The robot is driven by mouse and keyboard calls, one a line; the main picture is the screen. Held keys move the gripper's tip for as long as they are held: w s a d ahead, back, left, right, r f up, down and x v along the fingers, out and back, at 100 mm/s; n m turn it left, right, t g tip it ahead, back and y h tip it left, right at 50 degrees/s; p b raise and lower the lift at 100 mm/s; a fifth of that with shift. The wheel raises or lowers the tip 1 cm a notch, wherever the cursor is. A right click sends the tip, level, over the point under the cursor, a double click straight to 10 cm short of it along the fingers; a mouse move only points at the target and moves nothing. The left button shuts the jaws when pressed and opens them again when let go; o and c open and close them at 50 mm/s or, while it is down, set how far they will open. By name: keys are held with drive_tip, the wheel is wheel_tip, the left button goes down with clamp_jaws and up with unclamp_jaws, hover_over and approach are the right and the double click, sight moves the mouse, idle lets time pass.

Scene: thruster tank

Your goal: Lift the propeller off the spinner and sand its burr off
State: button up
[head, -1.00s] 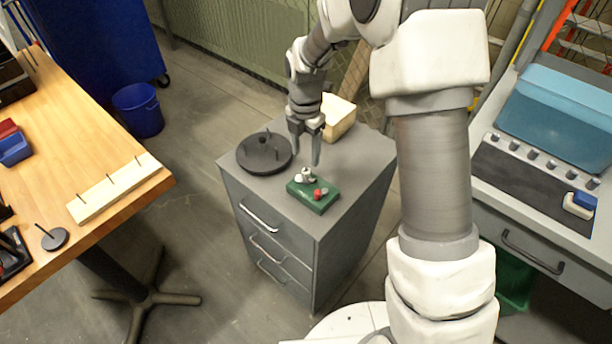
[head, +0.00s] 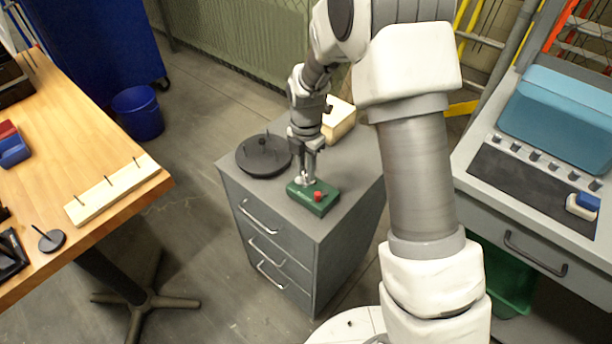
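The spinner looks to be the green box (head: 320,205) with a red button on its top, near the front of the grey cabinet. The small pale propeller (head: 304,183) sits on it beside the red button, partly hidden by my fingers. My gripper (head: 305,178) points straight down with its fingertips at the propeller. The fingers look close together, but whether they are closed on it is too small to tell. No burr can be made out.
On the cabinet, a dark round disc (head: 255,168) with upright pegs stands left of my gripper and a pale block (head: 338,120) behind it. The wooden table (head: 95,150) holds a pegged strip (head: 112,189). Blue and white blocks (head: 584,204) lie on the right bench.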

clamp_jaws()
drive_tip(key=shift+r, duration=0.1)
drive_tip(key=shift+r, duration=0.25)
wheel_tip(320, 180, up, 3)
drive_tip(key=shift+r+p, duration=0.2)
drive_tip(key=shift+p, duration=0.25)
drive_tip(key=s+d+r+p, duration=0.1)
drive_tip(key=s+d+r, duration=0.6)
drive_tip(key=d, duration=0.1)
drive_tip(key=shift+s+d, duration=0.3)
drive_tip(key=shift+d, duration=0.1)
